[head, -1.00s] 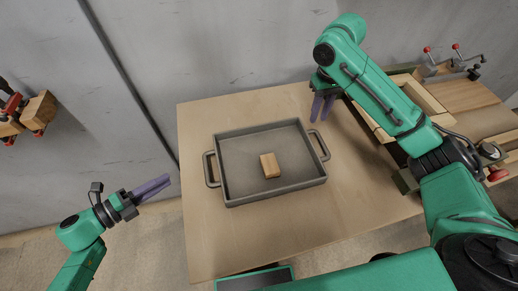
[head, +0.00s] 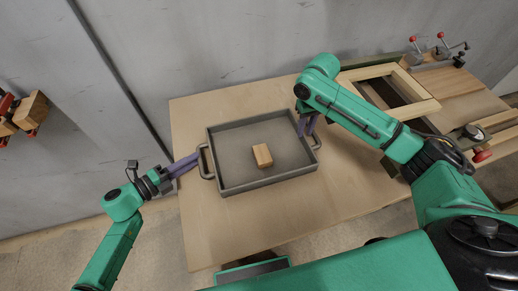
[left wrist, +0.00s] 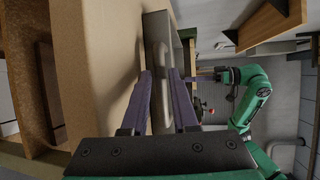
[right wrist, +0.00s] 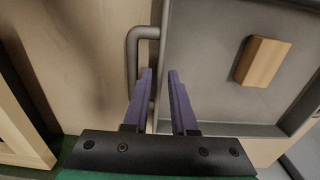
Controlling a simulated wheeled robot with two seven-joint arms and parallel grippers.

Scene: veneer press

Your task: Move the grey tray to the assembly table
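The grey tray (head: 268,183) sits flat on the pale wooden table, with a small wooden block (head: 262,156) inside. My left gripper (head: 196,158) is at the tray's left handle (head: 204,162), fingers apart. In the left wrist view the handle (left wrist: 162,50) shows between and beyond the open fingers (left wrist: 160,75). My right gripper (head: 306,134) points down at the tray's right side by the right handle (head: 317,142). In the right wrist view its fingers (right wrist: 159,72) are apart, over the handle (right wrist: 132,62) and tray wall; whether they straddle the bar is unclear.
The pale table (head: 230,233) has bare room in front of the tray. A wooden frame (head: 425,105) and a bench with red-knobbed clamps (head: 440,42) stand at the right.

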